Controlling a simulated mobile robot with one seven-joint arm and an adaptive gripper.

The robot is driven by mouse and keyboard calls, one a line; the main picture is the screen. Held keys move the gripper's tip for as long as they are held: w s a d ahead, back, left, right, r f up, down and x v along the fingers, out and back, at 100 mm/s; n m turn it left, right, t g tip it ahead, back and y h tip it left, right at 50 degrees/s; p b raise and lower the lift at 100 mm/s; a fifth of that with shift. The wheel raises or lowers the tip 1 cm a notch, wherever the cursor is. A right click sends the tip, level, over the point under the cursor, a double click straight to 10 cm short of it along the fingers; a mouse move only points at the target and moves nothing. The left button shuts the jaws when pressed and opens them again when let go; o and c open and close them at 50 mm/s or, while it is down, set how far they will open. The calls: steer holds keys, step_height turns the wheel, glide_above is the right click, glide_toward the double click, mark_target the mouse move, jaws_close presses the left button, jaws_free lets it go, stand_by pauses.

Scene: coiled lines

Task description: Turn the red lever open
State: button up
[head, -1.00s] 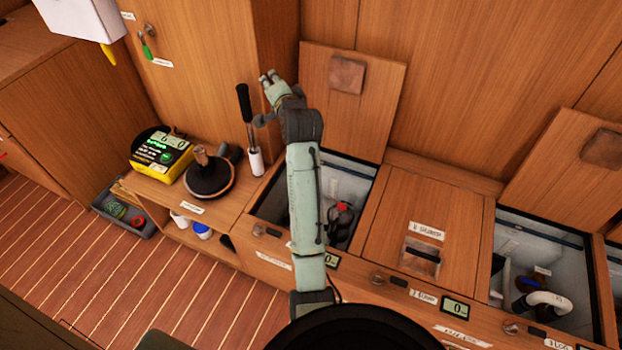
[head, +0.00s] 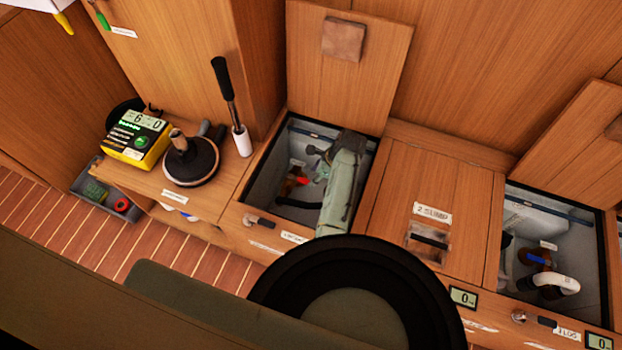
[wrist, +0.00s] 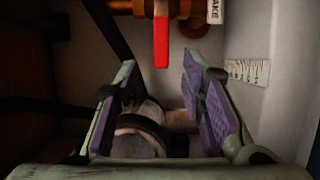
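The red lever (wrist: 161,43) hangs straight down from a brass valve (wrist: 168,9) at the top of the wrist view. In the head view a small patch of the red lever (head: 303,181) shows inside the left open compartment. My gripper (wrist: 160,75) is open and empty, its two purple-padded fingers apart. In the wrist view the lever's lower end appears between and beyond the fingertips, with no contact visible. In the head view my arm reaches down into the compartment and hides part of it.
The compartment walls (head: 271,165) stand close around my gripper. A dark hose (wrist: 105,30) and a rounded pipe fitting (wrist: 140,135) lie nearby. A white label strip (wrist: 247,71) is on the right wall. A raised lid (head: 345,85) leans behind the opening.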

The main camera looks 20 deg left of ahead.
mark_target(300, 180)
steer(key=x, duration=0.5)
steer(key=shift+a+f+b, duration=0.1)
steer(key=shift+b, duration=0.2)
steer(key=shift+c, duration=0.6)
jaws_close()
